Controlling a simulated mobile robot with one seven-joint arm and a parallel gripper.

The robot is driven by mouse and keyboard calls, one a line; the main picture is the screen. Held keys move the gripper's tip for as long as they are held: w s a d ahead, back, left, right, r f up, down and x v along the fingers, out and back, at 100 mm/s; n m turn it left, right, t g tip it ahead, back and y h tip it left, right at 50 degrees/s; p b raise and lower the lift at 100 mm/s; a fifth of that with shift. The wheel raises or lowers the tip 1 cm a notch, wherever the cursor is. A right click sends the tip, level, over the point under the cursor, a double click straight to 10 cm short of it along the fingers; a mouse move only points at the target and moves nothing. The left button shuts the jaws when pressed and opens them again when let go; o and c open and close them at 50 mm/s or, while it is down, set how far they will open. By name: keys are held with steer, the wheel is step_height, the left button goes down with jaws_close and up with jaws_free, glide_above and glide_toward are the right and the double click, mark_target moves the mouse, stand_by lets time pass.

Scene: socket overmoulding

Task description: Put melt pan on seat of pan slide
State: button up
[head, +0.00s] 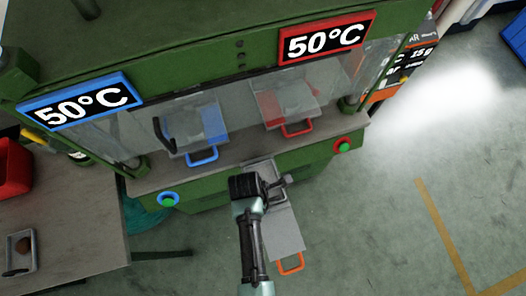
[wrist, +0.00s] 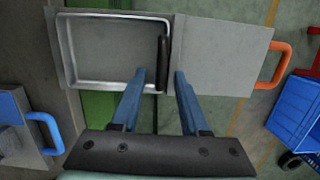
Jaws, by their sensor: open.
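The melt pan (wrist: 115,84) is a shallow, empty-looking metal pan with a black bar handle (wrist: 162,62) at its right end in the wrist view. It lies level over the left part of the grey pan slide (wrist: 222,58), which has an orange handle (wrist: 286,63); the seat beneath it is hidden. In the head view the slide (head: 284,232) sticks out from the green press, and my arm hides part of the pan. My gripper (wrist: 160,72) is open, with its blue fingers on either side of the handle's lower end; contact cannot be told.
The green press has a blue-handled slide (head: 203,156) and a red-handled slide (head: 298,129) behind clear guards. A side table (head: 75,220) at left carries a small tray (head: 20,268).

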step_height(320, 180, up, 12)
steer(key=a, duration=0.1)
steer(key=shift+s+a, duration=0.15)
steer(key=shift+a, duration=0.25)
stand_by(0.6)
